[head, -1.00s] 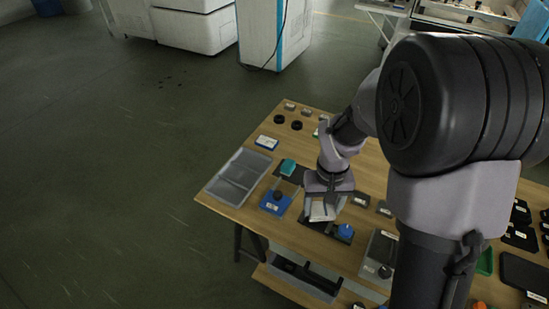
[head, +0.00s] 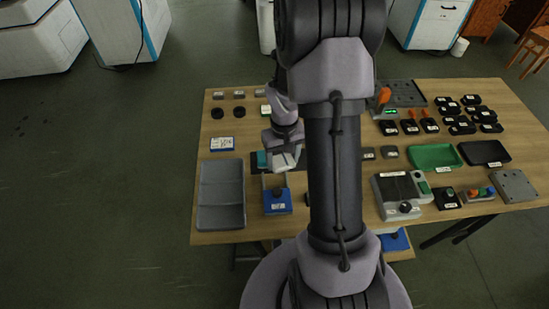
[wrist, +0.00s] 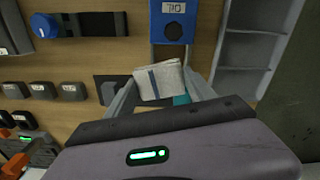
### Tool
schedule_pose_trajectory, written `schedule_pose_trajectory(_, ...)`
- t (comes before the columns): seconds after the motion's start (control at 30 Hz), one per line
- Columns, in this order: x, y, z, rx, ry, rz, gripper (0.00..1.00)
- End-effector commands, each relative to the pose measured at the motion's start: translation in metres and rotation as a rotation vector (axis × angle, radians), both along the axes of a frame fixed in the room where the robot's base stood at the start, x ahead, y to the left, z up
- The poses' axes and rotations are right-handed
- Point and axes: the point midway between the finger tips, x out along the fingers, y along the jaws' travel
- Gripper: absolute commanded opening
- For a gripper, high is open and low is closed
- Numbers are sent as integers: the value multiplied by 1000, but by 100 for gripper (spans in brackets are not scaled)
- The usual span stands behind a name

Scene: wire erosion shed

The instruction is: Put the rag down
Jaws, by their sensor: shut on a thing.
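The rag (wrist: 158,84) is a white folded cloth with a blue stripe, held between the two fingers of my gripper (wrist: 160,92) in the wrist view. In the head view the rag (head: 287,159) shows pale under my gripper (head: 284,150), at the left part of the wooden table. My gripper is shut on it. The rag looks raised above the table near a teal block (head: 262,160), which it partly hides in the wrist view. The blue box (head: 277,203) with a dark round top lies just in front of it.
A green tray (head: 434,156) and a black tray (head: 485,152) lie at the right. My arm hides the table's middle.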

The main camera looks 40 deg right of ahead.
Motion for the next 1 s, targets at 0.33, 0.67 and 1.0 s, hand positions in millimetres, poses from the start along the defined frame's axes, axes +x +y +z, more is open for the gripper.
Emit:
schedule_pose_trajectory(0.33, -71, -96, -33, 1, 2, -187, 19)
schedule_pose_trajectory(0.67, -82, -118, -49, -1, 0, -246, 19)
schedule_pose_trajectory(1.0, 15, -88, -60, 0, -2, -246, 19)
